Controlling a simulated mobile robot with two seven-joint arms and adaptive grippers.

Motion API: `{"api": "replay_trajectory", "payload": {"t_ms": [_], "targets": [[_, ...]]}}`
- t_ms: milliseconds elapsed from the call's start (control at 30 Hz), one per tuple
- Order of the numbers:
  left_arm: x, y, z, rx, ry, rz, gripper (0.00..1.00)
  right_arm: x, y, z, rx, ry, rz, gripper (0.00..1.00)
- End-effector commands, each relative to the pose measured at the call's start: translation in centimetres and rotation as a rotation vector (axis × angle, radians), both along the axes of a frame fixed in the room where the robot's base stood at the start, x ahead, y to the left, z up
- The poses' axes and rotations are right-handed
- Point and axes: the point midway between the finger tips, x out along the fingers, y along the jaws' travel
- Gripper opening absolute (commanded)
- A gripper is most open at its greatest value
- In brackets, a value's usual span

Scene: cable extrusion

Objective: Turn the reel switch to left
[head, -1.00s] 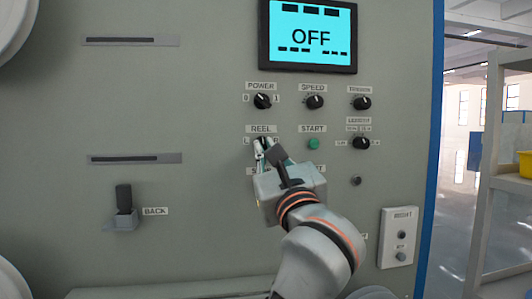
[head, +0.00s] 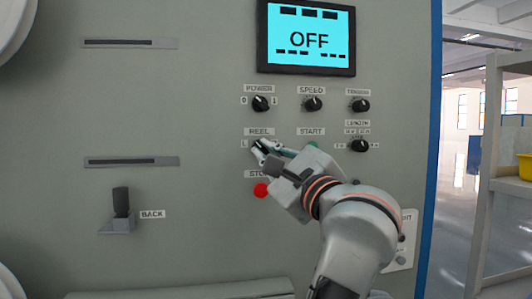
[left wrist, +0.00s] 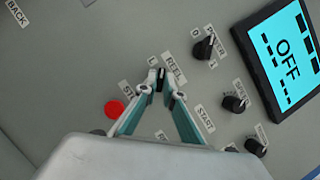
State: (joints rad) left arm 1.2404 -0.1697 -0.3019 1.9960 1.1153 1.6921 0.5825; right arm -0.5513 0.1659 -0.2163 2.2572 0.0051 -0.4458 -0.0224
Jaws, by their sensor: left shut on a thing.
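The reel switch (head: 257,144) is a small black knob under the REEL label on the grey panel. My left gripper (head: 260,149) is shut on it, with its arm coming from the lower right in the head view. In the left wrist view the two fingertips (left wrist: 161,84) sit on either side of the knob (left wrist: 160,78). The knob looks slanted toward the upper left of the panel, toward the L mark; its exact angle is partly hidden by the fingers. The R mark is hidden in the head view. My right gripper is not in view.
The power knob (head: 260,103) is just above, and the red stop button (head: 261,190) is just below. The green start button (head: 312,146) is partly covered by my gripper. A screen (head: 307,38) reads OFF. A back lever (head: 121,206) sticks out at left.

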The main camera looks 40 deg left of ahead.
Motion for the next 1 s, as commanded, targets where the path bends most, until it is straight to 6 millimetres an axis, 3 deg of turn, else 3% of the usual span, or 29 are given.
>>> {"api": "replay_trajectory", "payload": {"t_ms": [367, 467, 833, 1000], "targets": [[0.0, 0.0, -0.1, -0.006, -0.005, -0.001, 0.0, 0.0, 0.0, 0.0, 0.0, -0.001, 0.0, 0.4], [0.0, 0.0, -0.1, -0.005, -0.005, -0.002, 0.25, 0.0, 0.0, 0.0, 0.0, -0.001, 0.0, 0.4], [-0.1, -0.2, -0.1, -0.004, -0.004, -0.001, 0.25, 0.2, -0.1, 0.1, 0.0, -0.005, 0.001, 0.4], [-0.7, -1.9, -0.6, -0.005, -0.002, -0.004, 0.25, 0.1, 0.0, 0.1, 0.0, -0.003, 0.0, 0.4]]}}
